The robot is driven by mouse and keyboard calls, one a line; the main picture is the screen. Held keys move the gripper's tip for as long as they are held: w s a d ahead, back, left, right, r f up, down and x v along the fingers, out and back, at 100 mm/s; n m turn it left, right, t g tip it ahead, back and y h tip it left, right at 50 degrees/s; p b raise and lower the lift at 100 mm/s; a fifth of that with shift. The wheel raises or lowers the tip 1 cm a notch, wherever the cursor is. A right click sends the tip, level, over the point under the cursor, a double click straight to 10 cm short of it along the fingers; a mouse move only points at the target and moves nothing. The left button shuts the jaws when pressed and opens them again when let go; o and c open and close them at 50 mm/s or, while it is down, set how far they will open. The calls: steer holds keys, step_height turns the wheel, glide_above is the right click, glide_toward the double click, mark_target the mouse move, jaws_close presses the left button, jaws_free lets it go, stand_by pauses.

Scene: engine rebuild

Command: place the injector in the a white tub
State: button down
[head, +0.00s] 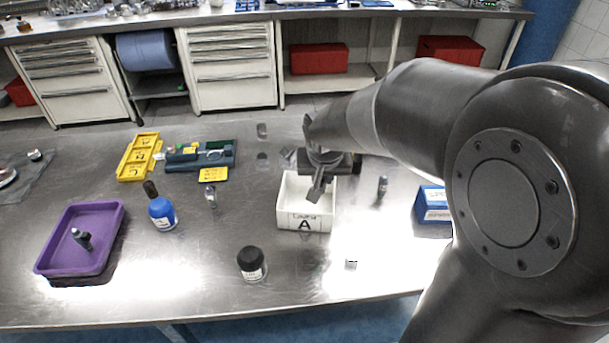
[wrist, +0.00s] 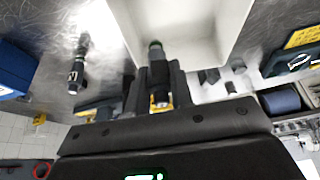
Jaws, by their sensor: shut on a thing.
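The white tub (head: 305,219) stands on the metal bench, with a label reading A on its front wall. Its pale wall and inside also show in the wrist view (wrist: 207,38). My gripper (head: 318,188) is over the tub's opening, pointing down. In the wrist view my gripper (wrist: 155,88) is shut on a dark injector (wrist: 158,70) with a yellow part near its base. The injector's far end is against the tub's white inside in that view; I cannot tell whether it touches the floor.
A similar dark part (head: 382,187) stands right of the tub, near a blue box (head: 433,204). A black-capped jar (head: 252,264), a blue bottle (head: 161,211), a small upright part (head: 211,197) and a purple tray (head: 105,258) are to the left. The bench front is mostly clear.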

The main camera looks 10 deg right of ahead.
steer(key=a+f, duration=0.1)
steer(key=w+a+f, duration=0.1)
steer(key=a, duration=0.1)
steer(key=shift+w, duration=0.15)
steer(key=shift+f, duration=2)
steer(key=c, duration=1.3)
jaws_free()
steer(key=shift+f, duration=0.1)
